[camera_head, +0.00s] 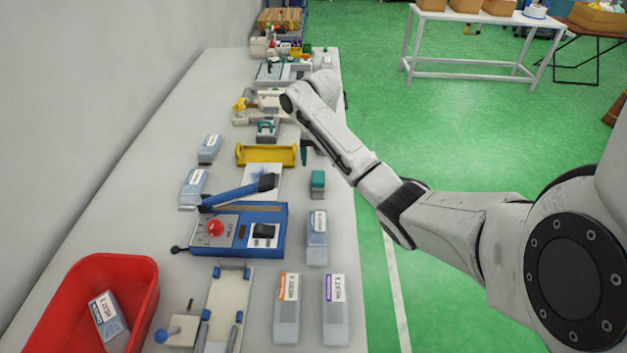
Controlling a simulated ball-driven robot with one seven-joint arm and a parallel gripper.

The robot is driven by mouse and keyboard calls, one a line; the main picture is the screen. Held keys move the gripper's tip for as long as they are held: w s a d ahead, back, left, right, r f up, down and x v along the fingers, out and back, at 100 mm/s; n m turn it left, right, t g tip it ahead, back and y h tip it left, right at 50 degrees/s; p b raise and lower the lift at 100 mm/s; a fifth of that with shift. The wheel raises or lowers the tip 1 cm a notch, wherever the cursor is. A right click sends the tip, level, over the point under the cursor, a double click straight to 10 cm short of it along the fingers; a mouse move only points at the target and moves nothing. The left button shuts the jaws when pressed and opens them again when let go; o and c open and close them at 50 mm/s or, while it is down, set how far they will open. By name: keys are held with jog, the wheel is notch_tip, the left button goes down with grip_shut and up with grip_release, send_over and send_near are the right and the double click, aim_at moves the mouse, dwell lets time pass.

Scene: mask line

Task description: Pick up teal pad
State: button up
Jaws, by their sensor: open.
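A small block with a teal top (317,179), which looks like the teal pad, stands on the white table near its right edge. My arm reaches in from the right, and its wrist bends over the table farther back. My gripper (311,152) is mostly hidden behind my forearm; only dark finger parts show below it, beyond the teal pad and apart from it. It is open, and I see nothing in it. Another teal part (266,126) sits in a grey holder farther back.
A blue fixture with a red knob (215,228), a yellow tray (266,154) and several labelled bottles (317,238) crowd the table around the pad. A red bin (135,268) is at the front left. Green floor lies open to the right.

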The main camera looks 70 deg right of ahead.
aim_at(318, 175)
jog(key=shift+w+f+p, duration=0.1)
jog(key=shift+f+p, duration=0.55)
jog(key=shift+f, duration=3.1)
jog(key=c, duration=1.1)
jog(key=shift+r, duration=0.1)
jog(key=shift+r, duration=0.45)
notch_tip(318, 175, up, 2)
jog(key=shift+r, duration=0.2)
jog(key=shift+s+d+r+p, duration=0.65)
jog(key=shift+s+r, duration=0.95)
jog(key=shift+s, duration=0.65)
jog(key=shift+s+d+r+p, duration=0.45)
jog(key=shift+s+r+p, duration=0.3)
jog(key=shift+s+r, duration=1.2)
jog(key=shift+s+d+r+p, duration=0.65)
jog(key=shift+s+r, duration=0.6)
jog(key=shift+s, duration=1.35)
